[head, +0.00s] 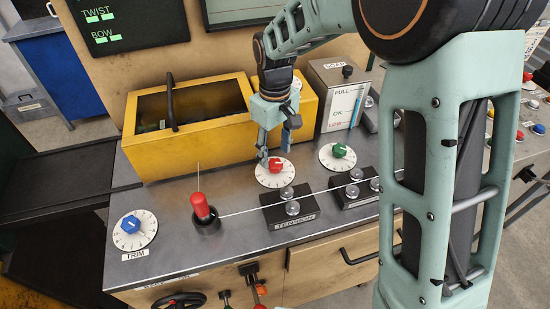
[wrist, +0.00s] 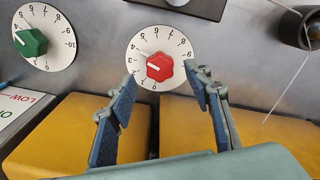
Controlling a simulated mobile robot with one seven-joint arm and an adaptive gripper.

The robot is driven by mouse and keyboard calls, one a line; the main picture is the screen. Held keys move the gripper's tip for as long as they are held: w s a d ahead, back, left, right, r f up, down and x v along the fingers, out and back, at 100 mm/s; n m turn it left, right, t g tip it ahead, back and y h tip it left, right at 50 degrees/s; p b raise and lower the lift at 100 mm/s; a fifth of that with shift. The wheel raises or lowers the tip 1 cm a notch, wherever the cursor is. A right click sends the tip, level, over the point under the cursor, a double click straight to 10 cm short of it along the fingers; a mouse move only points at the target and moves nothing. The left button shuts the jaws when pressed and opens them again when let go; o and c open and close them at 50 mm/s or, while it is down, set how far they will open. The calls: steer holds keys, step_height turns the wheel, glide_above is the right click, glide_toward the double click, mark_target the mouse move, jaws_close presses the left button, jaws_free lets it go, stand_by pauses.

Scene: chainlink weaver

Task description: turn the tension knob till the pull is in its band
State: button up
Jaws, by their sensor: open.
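The red knob (head: 276,166) sits on a white numbered dial (head: 269,181), behind a roller block labelled TENSION (head: 294,224). In the wrist view the red knob (wrist: 159,67) has a white mark pointing left, toward the low numbers; the exact reading is unclear. My gripper (head: 277,150) points down over the red knob. In the wrist view my gripper (wrist: 166,82) is open and empty, with one finger on each side of the knob and the knob just beyond the tips. A thin line runs from a red-topped post (head: 202,207) to the rollers. No pull band is readable.
A green knob (head: 339,150) stands to the right and a blue TRIM knob (head: 130,224) at the left. A yellow box (head: 150,165) with a black handle lies close behind the gripper. A soap tank (head: 338,95) stands behind the green knob. Rollers (head: 355,190) stand at the right front.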

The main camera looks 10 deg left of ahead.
mark_target(275, 163)
step_height(275, 163, up, 8)
steer(key=shift+r, duration=0.1)
stand_by(0.5)
